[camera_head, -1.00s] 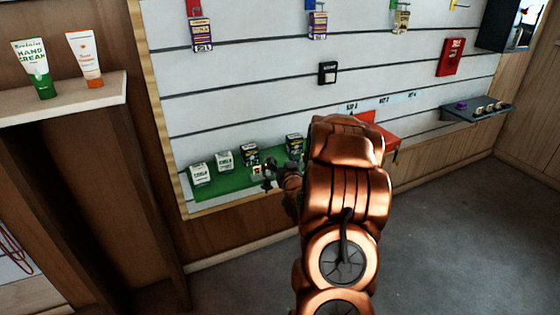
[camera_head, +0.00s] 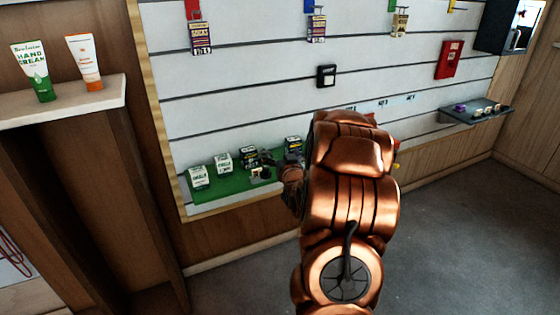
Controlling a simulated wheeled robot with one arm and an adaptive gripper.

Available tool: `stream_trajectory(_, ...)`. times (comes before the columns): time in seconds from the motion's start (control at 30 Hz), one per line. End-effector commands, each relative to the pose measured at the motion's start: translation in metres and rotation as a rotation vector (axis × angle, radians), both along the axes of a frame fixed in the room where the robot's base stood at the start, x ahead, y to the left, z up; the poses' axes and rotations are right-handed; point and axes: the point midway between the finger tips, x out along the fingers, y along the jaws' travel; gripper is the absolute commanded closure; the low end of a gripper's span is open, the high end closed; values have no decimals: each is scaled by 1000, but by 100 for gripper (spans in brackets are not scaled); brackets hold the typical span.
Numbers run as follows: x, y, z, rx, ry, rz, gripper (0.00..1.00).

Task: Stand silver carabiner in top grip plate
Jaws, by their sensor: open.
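My gripper (camera_head: 266,161) is small and dark in the head view, at the right part of the green shelf. It is open, and part of it blends with the dark boxes behind it. My copper arm covers the middle of the picture. I cannot make out the silver carabiner or the top grip plate for sure. A small pale item (camera_head: 261,174) shows just below the gripper; I cannot tell what it is or whether they touch.
The green shelf (camera_head: 215,202) holds several small boxes, including a white box (camera_head: 198,177). A dark shelf (camera_head: 480,118) at the right bears several small items. Hand cream (camera_head: 33,72) and an orange-capped tube (camera_head: 85,62) stand on the left ledge. Packets hang on the white slatted wall.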

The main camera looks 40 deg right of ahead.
Motion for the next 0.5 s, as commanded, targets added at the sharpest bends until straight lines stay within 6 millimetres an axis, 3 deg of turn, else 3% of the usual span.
stream_trajectory(0.3,1,0,46,-6,-5,0,0)
stream_trajectory(0.5,2,0,60,-1,0,1,0)
